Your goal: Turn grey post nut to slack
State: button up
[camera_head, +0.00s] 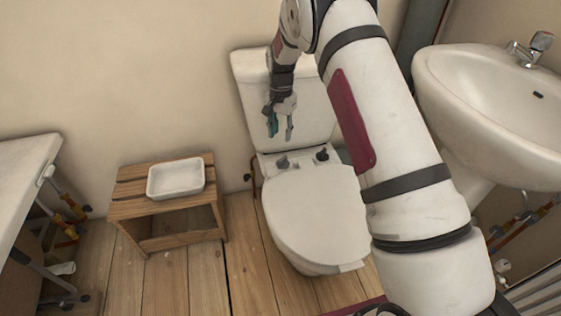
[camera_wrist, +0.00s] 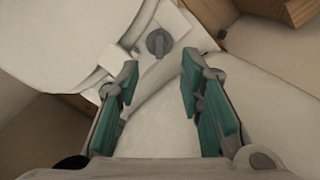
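The grey post nut (camera_wrist: 158,43), a round knob with a raised bar, sits on the white hinge plate behind the toilet lid. In the head view it appears as the left nut (camera_head: 282,162). A darker nut (camera_head: 322,154) sits to its right. My gripper (camera_head: 280,136) hangs fingers down in front of the cistern, above and behind the hinge area. In the wrist view my gripper (camera_wrist: 160,66) has its teal-padded fingers apart and nothing between them. The grey nut shows beyond the fingertips, roughly centred in the gap, apart from both fingers.
The closed toilet lid (camera_head: 315,215) lies in front of the nuts, and the cistern (camera_head: 310,108) stands behind. A wooden stool (camera_head: 135,208) with a white tray (camera_head: 176,193) stands left. A washbasin (camera_head: 480,105) is at right. My arm covers part of the toilet's right side.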

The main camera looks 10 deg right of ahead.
aim_at(281, 161)
notch_tip(281, 161, down, 12)
jog(key=b, duration=0.4)
jog(key=shift+f, duration=0.25)
grip_shut()
